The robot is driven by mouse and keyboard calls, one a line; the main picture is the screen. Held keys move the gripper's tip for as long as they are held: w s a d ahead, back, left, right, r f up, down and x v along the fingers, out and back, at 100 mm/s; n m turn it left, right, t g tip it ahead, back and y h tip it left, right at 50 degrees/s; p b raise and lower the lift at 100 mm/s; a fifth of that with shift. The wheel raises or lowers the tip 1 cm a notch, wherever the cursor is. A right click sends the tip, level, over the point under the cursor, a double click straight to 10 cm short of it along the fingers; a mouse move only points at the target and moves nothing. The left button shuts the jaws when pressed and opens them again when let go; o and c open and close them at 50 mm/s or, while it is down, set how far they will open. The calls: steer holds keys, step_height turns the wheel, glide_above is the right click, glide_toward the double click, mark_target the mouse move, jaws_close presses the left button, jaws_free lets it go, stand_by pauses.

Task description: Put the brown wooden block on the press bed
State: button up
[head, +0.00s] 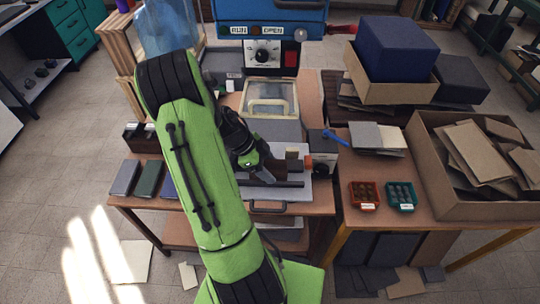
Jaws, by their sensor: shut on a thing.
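My gripper (254,163) is at the middle of the workbench, over the light grey plate, on the right side of my green arm. It is shut on a brown wooden block (292,162), which is small and partly hidden, so its contact with the plate cannot be told. The blue press (270,12) stands at the back, with a dial, a red switch and RUN and OPEN labels. In front of it is a pale-framed clear panel with a handle (269,106). The press bed cannot be made out clearly around this panel.
Dark covers (125,178) lie at the bench's left edge. On the right table (330,215) are an open carton of boards (430,190), a dark blue block (395,48) in a box, and red (364,196) and green (401,196) trays. A small grey box (322,152) stands right of the plate.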

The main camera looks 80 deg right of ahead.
steer(key=d, duration=0.2)
steer(key=w+d, duration=0.1)
steer(key=d, duration=0.1)
steer(key=d+p, duration=0.1)
steer(key=d, duration=0.1)
steer(key=shift+w, duration=0.25)
step_height(320, 180, down, 3)
steer(key=shift+s+a, duration=0.1)
steer(key=shift+f, duration=0.25)
steer(key=shift+f, duration=0.15)
steer(key=o, duration=1.2)
steer(key=shift+r, duration=0.25)
steer(key=v, duration=1.2)
